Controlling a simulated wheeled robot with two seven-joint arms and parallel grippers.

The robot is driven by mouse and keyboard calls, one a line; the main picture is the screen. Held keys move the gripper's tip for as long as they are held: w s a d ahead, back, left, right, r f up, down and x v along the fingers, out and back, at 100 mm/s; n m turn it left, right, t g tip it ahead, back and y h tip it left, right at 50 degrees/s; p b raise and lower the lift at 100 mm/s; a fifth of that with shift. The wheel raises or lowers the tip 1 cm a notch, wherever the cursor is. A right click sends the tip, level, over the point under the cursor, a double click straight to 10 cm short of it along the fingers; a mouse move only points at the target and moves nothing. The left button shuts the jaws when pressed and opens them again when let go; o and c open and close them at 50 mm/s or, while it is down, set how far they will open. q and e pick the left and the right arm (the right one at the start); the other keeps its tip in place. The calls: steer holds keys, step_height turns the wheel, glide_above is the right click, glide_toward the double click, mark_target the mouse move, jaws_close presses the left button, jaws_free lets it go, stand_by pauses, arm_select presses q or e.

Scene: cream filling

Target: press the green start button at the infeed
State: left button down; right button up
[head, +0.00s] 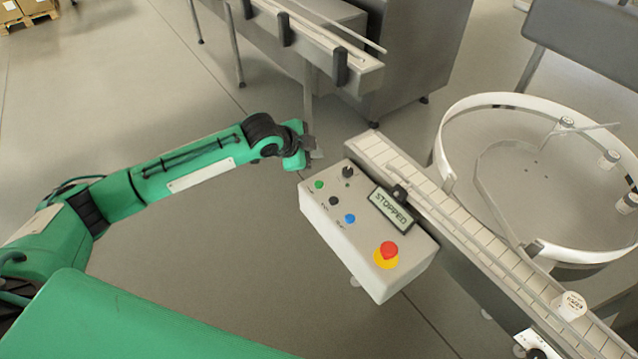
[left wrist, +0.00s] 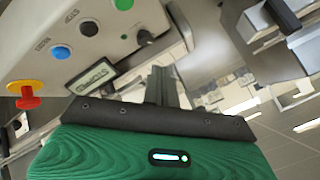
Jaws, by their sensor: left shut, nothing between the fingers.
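The green button (head: 319,185) is on the top face of a light grey control box (head: 345,232), near its far left corner. It also shows at the top edge of the left wrist view (left wrist: 124,4), partly cut off. My left gripper (head: 314,149) is shut and empty, just beyond the box's far left corner and apart from the button. In the left wrist view the closed fingers (left wrist: 161,84) point toward the box side. The box's display (head: 391,207) reads STOPPED. My right gripper is not in view.
The box also bears a black knob (head: 348,172), a black button (head: 334,201), a blue button (head: 350,219) and a red emergency stop (head: 389,250) on yellow. A conveyor (head: 470,230) runs along its right side, beside a round white-rimmed table (head: 447,150). Open floor lies left.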

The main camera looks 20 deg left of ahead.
arm_select(q)
steer(key=b, duration=0.7)
glide_above(315, 185)
step_height(315, 185, down, 7)
steer(key=shift+s+f, duration=0.1)
steer(key=shift+f, duration=0.75)
stand_by(0.9)
steer(key=shift+f, duration=0.3)
steer(key=shift+f, duration=0.2)
stand_by(0.4)
